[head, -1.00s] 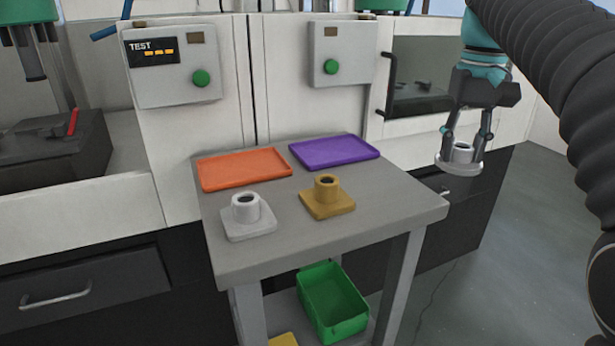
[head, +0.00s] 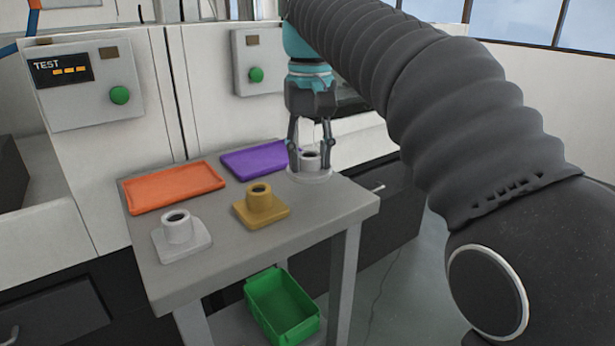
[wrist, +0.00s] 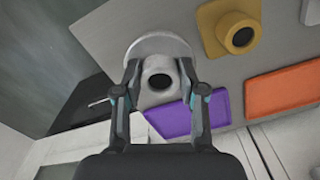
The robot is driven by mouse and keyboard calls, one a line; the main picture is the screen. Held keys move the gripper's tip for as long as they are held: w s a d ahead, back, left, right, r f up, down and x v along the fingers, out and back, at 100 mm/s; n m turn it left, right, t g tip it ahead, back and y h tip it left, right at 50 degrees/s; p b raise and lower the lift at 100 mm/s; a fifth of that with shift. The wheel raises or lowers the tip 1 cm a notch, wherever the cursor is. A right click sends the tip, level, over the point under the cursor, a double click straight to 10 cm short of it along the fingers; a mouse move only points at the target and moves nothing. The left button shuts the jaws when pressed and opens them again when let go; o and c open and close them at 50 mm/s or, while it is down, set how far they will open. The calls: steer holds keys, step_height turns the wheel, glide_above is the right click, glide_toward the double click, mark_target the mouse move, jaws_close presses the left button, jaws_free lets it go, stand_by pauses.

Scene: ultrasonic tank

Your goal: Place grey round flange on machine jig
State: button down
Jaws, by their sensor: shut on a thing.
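My gripper (head: 311,166) is shut on the grey round flange (head: 309,176), its fingers on either side of the upright collar. The wide round base hangs below the fingertips. In the head view the flange overlaps the table's back right part, beside the purple tray; its height above the table is hard to tell. In the wrist view the flange (wrist: 150,45) lies between the fingers with its dark bore facing the camera, across the table's edge. I cannot make out the machine jig for certain; the arm hides part of the right machine.
The grey table (head: 240,265) carries an orange tray (head: 172,187), a purple tray (head: 252,160), a light grey square flange (head: 180,240) and a yellow square flange (head: 260,207). A green bin (head: 283,305) sits below. White machines with green buttons stand behind. Floor right of the table looks clear.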

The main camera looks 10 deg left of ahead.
mark_target(307, 158)
steer(key=shift+a+f, duration=0.15)
steer(key=shift+a, duration=0.1)
steer(key=shift+f, duration=2)
steer(key=shift+f+b, duration=0.1)
steer(key=shift+b, duration=0.25)
steer(key=c, duration=0.7)
jaws_free()
steer(key=shift+r+p, duration=0.35)
steer(key=shift+r, duration=3.55)
